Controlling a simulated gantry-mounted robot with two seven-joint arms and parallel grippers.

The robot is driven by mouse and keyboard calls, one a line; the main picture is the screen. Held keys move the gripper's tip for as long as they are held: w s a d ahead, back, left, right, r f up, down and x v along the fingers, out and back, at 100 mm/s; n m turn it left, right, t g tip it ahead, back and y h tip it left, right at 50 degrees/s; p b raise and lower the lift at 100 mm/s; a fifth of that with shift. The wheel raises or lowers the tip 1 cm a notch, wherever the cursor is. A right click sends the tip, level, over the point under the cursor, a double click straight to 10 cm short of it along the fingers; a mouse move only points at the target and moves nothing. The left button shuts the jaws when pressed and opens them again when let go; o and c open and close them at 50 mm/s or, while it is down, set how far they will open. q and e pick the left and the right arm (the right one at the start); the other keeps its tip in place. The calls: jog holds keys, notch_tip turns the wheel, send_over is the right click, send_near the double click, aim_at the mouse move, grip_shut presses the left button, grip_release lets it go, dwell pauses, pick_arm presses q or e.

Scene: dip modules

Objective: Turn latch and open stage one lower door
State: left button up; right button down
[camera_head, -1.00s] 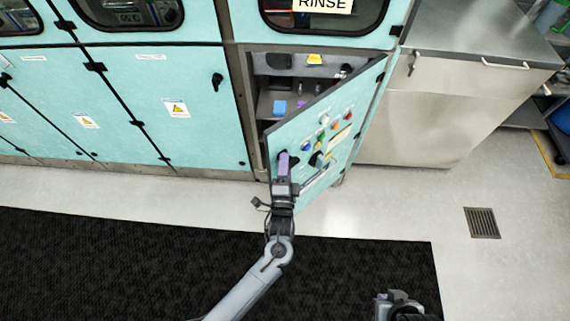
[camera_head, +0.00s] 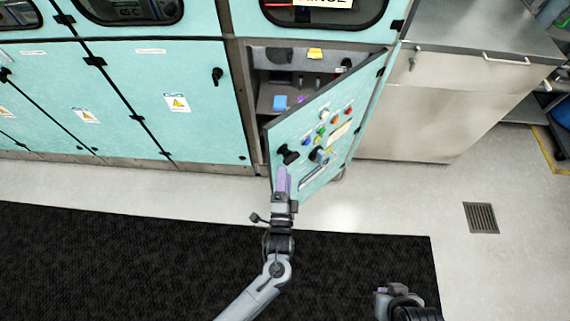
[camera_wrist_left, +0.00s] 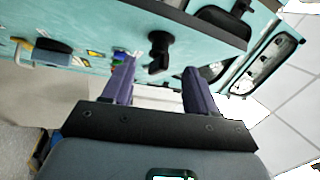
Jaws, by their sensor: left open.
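The stage one lower door (camera_head: 310,140) is teal with coloured buttons and stands swung open, partway out from the cabinet. Its black latch handle (camera_head: 288,154) sits near the door's free edge; in the left wrist view the latch (camera_wrist_left: 158,52) shows just beyond and between the fingertips. My left gripper (camera_head: 283,172) has purple fingers and is below the latch, apart from it. In the left wrist view the left gripper (camera_wrist_left: 156,75) is open and empty. My right gripper (camera_head: 385,292) is at the bottom right, away from the door; its fingers are too unclear to read.
The open compartment (camera_head: 270,95) holds a blue item and a purple item. A closed teal door (camera_head: 165,110) is to the left. A steel cabinet (camera_head: 430,115) stands close on the right. Free floor (camera_head: 380,210) and a black mat (camera_head: 130,260) lie in front.

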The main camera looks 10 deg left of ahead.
pick_arm(q)
jog(key=shift+v, duration=2.15)
